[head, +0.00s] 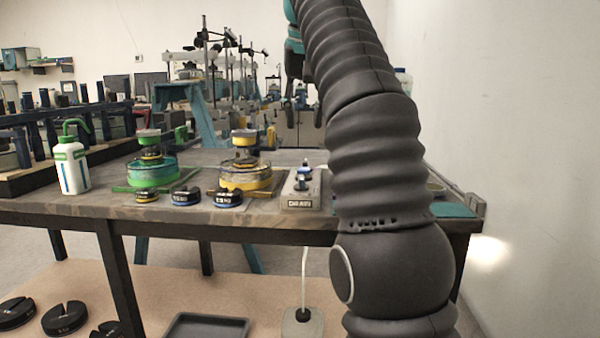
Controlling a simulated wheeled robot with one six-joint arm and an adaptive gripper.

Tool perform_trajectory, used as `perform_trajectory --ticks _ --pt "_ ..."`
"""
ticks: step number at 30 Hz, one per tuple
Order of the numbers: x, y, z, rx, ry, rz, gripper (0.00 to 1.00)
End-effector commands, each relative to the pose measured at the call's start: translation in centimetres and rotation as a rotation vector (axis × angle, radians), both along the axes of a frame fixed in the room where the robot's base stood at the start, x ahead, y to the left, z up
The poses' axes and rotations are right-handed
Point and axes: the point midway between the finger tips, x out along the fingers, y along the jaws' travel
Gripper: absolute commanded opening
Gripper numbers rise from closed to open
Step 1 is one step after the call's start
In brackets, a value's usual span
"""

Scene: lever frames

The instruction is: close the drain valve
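The drain valve (301,188) is a small pale unit with a dark label, reading roughly "DRAIN", on its front. It stands on the bench just left of my arm. A small blue and dark handle sits on its top; its exact angle is too small to tell.
Left of the valve on the bench (95,205) stand a yellow-topped pot (245,178), a green-topped pot (152,175), several dark slotted weights (186,197) and a white bottle with a green cap (70,168). A white wall (510,110) closes the right side.

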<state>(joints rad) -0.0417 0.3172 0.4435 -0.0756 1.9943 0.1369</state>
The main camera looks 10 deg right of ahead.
Motion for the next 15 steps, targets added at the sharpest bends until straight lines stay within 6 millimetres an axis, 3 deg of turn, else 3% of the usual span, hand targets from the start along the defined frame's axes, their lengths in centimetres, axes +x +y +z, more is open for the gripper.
perform_trajectory --ticks 8,15 --pt "0.5 -0.1 -1.1 -0.001 0.001 0.000 0.38" --pt "1.2 -0.2 -3.1 -0.001 0.002 0.000 0.38"
